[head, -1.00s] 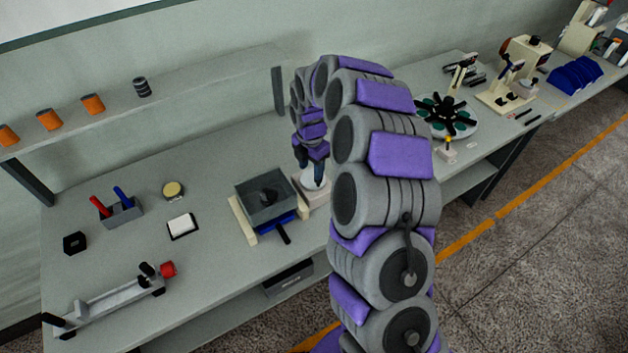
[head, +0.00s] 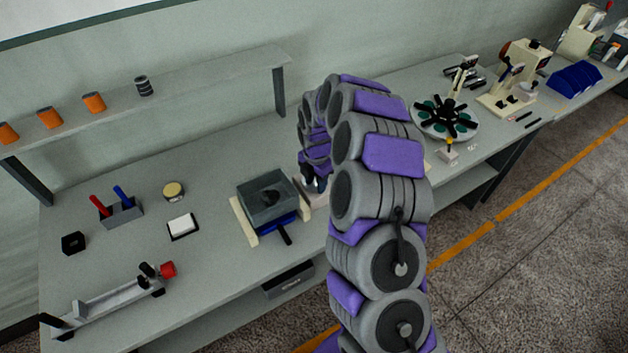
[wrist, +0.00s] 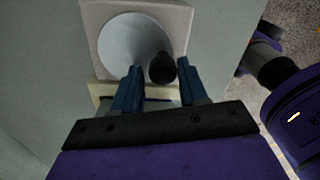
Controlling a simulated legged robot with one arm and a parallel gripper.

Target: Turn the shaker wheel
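The shaker wheel is a pale grey-white disc (wrist: 125,42) on a cream square base (wrist: 182,22), with a dark knob (wrist: 162,68) near its edge. In the wrist view my gripper (wrist: 160,72) is open. Its two blue fingers stand on either side of the knob, with gaps visible, and I see no clear contact. In the head view my gripper (head: 313,183) is low over the wheel's base, just right of the clear box, and my arm hides most of the wheel.
A clear grey box (head: 268,200) on a cream stand, with a blue part under it, sits left of the wheel. A shelf (head: 200,88) with orange spools runs behind. To the right stand a round plate with black arms (head: 445,118) and cream machines (head: 505,95).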

